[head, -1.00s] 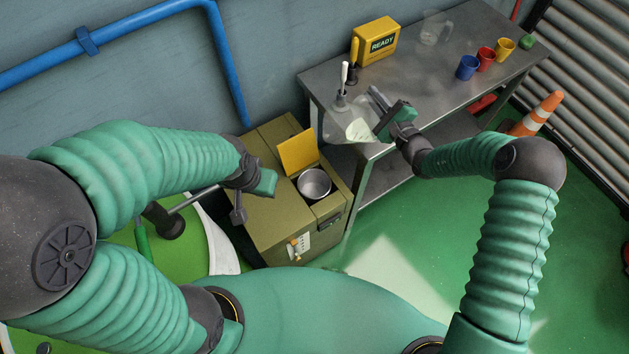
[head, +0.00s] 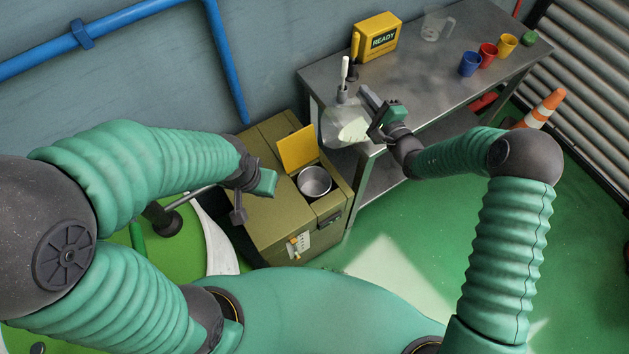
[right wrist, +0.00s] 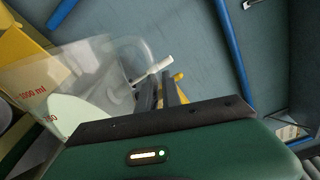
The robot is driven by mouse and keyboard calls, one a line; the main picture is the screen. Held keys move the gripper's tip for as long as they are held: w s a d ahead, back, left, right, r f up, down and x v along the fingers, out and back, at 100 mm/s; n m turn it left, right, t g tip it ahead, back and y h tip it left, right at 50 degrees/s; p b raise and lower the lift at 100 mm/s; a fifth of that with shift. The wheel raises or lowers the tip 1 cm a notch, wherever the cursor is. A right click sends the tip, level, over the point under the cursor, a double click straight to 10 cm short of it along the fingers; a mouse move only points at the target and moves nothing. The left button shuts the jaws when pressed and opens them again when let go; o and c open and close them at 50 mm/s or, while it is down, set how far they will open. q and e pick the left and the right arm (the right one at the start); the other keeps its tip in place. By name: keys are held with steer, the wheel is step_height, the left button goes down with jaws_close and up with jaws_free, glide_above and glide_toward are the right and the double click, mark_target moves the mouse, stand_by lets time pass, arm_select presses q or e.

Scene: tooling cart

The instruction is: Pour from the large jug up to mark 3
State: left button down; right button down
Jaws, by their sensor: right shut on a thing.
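A large clear jug (head: 338,118) with pale liquid hangs at the left end of the steel table in the head view. My right gripper (head: 374,112) is shut on it from the right. In the right wrist view the jug (right wrist: 95,75) looks tilted, with the pale liquid (right wrist: 75,120) low in it and red markings, one reading 1000 ml. A smaller-looking clear jug (head: 437,24) stands at the back of the table. I cannot make out a mark 3.
A steel pot (head: 314,181) sits in the olive cabinet (head: 270,215), beside a raised yellow flap (head: 297,150). The table (head: 420,85) also bears a yellow READY box (head: 376,38) and blue (head: 470,64), red (head: 488,54) and yellow (head: 507,44) cups. A white-handled tool (head: 345,70) stands behind the jug.

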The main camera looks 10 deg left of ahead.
mark_target(354, 108)
steer(key=shift+a, duration=0.1)
steer(key=shift+s+a+r+n+b, duration=0.15)
steer(key=shift+s+a+n, duration=0.25)
steer(key=shift+a, duration=0.2)
steer(key=shift+s+a+f+n+b, duration=0.15)
steer(key=shift+s+a+n, duration=0.15)
steer(key=shift+s+a, duration=0.25)
steer(key=shift+r, duration=0.1)
steer(key=shift+w+d, duration=0.15)
steer(key=shift+d, duration=0.35)
steer(key=shift+d, duration=0.1)
stand_by(0.3)
steer(key=shift+w+d+n, duration=0.1)
steer(key=shift+d+n, duration=0.1)
steer(key=shift+n, duration=0.1)
